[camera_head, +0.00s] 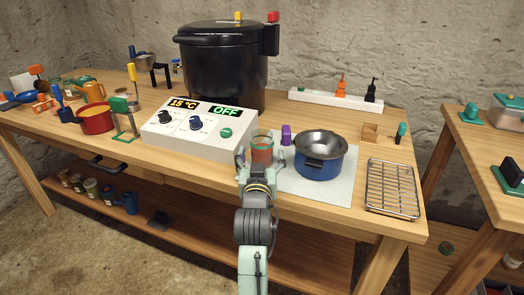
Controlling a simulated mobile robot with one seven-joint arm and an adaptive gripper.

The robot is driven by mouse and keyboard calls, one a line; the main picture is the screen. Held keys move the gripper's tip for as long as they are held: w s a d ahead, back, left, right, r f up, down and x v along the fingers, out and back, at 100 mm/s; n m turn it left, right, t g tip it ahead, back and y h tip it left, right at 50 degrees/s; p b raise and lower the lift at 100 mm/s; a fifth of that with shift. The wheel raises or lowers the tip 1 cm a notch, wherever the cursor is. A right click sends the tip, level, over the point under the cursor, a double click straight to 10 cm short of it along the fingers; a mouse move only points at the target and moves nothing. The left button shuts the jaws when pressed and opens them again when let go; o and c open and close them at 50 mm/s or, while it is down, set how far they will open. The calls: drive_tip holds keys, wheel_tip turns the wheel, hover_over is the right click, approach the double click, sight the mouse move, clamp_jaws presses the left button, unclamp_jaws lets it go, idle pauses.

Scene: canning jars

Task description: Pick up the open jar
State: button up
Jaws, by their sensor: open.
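An open glass jar (262,151) with reddish-orange contents stands upright on the wooden table, at the left edge of the pale mat. No lid shows on it. My gripper (258,158) is open at the jar, with one finger on its left and one on its right. Whether the fingers touch the glass I cannot tell. The lower part of the jar is hidden behind my gripper.
A blue pot (319,166) stands close to the right on the pale mat (335,197), with a small purple object (286,134) between. A control box (190,128) is close on the left. A big black canner (222,70) stands behind. A wire rack (392,187) lies at right.

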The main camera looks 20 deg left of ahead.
drive_tip(key=shift+c, duration=0.4)
drive_tip(key=c, duration=1.2)
drive_tip(key=shift+c, duration=0.4)
drive_tip(key=shift+r, duration=0.15)
